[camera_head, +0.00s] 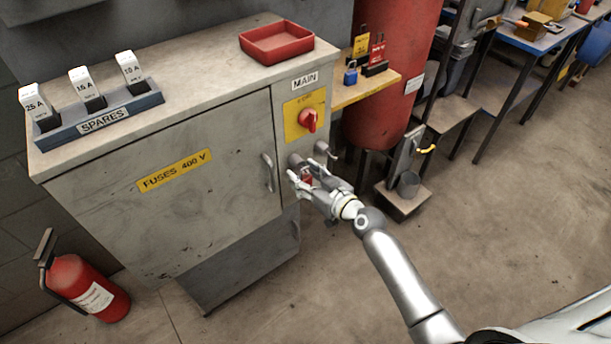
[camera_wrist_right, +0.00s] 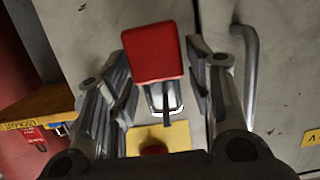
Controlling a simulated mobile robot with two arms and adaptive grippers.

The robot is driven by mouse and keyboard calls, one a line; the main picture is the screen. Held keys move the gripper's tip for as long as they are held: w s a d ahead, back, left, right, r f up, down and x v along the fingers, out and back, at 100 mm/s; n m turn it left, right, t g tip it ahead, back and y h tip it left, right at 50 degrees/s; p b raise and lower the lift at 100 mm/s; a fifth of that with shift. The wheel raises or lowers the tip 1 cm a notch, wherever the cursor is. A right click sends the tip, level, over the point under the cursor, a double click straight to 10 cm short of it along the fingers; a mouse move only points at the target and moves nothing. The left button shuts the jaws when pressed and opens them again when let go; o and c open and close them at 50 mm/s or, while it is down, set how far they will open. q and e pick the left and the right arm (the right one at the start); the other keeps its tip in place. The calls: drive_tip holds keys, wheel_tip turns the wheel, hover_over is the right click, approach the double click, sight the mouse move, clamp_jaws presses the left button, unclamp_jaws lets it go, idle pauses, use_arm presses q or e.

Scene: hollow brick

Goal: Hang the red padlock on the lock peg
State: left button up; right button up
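The red padlock (camera_wrist_right: 153,52) is between the fingers of my right gripper (camera_wrist_right: 160,85) in the wrist view, its shackle pointing towards the yellow switch plate. A gap shows between the padlock and the finger on the right, so the gripper looks open around it. A narrow dark bar (camera_wrist_right: 167,112), perhaps the lock peg, shows at the shackle; I cannot tell whether it passes through. In the head view my right gripper (camera_head: 310,172) is at the cabinet front, below the red main switch (camera_head: 308,120), and mostly hides the padlock. My left gripper is out of view.
The grey fuse cabinet (camera_head: 215,130) has a door handle (camera_head: 268,172) left of my gripper. A red tray (camera_head: 277,43) and a spare-fuse rack (camera_head: 97,115) stand on top. A wooden shelf (camera_head: 352,92) with a blue padlock (camera_head: 351,73) is at right. A fire extinguisher (camera_head: 88,287) stands lower left.

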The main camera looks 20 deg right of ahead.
drive_tip(key=shift+o, duration=0.6)
drive_tip(key=shift+s, duration=0.1)
drive_tip(key=v, duration=1.2)
drive_tip(key=s+d+f+m+g+h, duration=0.15)
drive_tip(key=s+f, duration=0.25)
drive_tip(key=f, duration=0.7)
drive_tip(key=s+d+f+g+h, duration=0.1)
drive_tip(key=s+f+g, duration=0.25)
drive_tip(key=f, duration=0.75)
drive_tip(key=s+d+f+m+g+h, duration=0.15)
drive_tip(key=s+f, duration=0.35)
drive_tip(key=f, duration=0.5)
drive_tip(key=s+f+g, duration=0.2)
drive_tip(key=s+f, duration=0.3)
drive_tip(key=s, duration=0.4)
drive_tip(key=s+a+f+g+h, duration=0.1)
drive_tip(key=s+f+g, duration=0.1)
drive_tip(key=s+f, duration=0.4)
drive_tip(key=s+f+n+g, duration=0.1)
drive_tip(key=s+f+g, duration=0.2)
drive_tip(key=s, duration=1)
wheel_tip(320, 180, down, 2)
drive_tip(key=shift+s+a+f+h, duration=0.2)
drive_tip(key=shift+f+h, duration=0.05)
drive_tip(key=shift+h, duration=0.05)
